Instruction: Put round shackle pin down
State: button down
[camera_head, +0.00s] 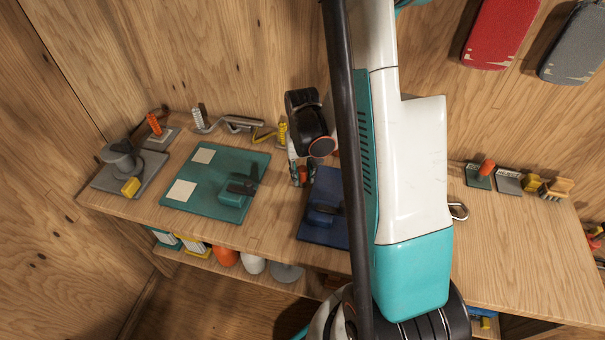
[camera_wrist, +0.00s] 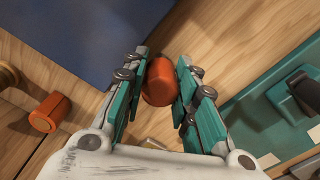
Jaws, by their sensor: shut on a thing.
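The round shackle pin, which I take to be the short orange piece (camera_wrist: 158,84), sits between the two teal-padded fingers of my gripper (camera_wrist: 161,60) in the wrist view. The fingers are shut on it. In the head view my gripper (camera_head: 300,176) is over the gap between the teal board and the blue board, with a bit of orange at its tips. Whether the pin touches the wood below is unclear. My arm hides part of the bench.
The teal board (camera_head: 214,209) lies left and the blue board (camera_head: 318,232) right of my gripper. Another orange cylinder (camera_wrist: 50,112) lies on the wood in the wrist view. A grey vise-like tool (camera_head: 122,160) stands far left. Bare bench (camera_head: 515,250) shows at right.

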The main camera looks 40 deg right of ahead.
jog(key=shift+f, duration=0.2)
jog(key=c, duration=1.3)
grip_release()
jog(key=shift+r, duration=0.1)
